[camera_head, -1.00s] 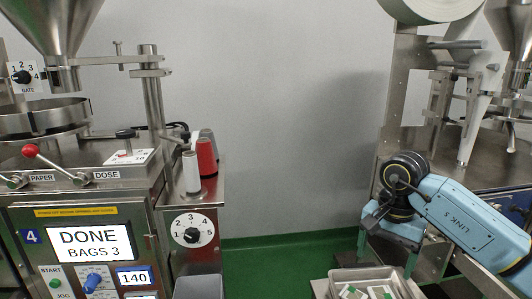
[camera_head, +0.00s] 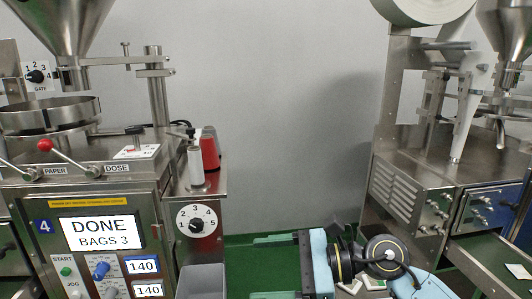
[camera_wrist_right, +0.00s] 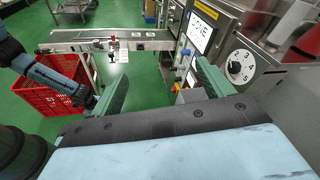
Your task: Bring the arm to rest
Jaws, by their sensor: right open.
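My right arm comes in at the lower right of the head view. Its gripper (camera_head: 258,268) points left over the green floor, with its two green fingers spread and nothing between them. In the right wrist view the same gripper (camera_wrist_right: 160,82) shows its fingers wide apart with an empty gap. A blue and dark arm link shows at the left edge of the wrist view. My left gripper is not visible in either view.
Left stands packing machine 4 with a screen (camera_head: 101,232) reading DONE, BAGS 3. A tray behind my wrist is mostly hidden. The wrist view shows a conveyor (camera_wrist_right: 115,40) and red crate (camera_wrist_right: 48,92).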

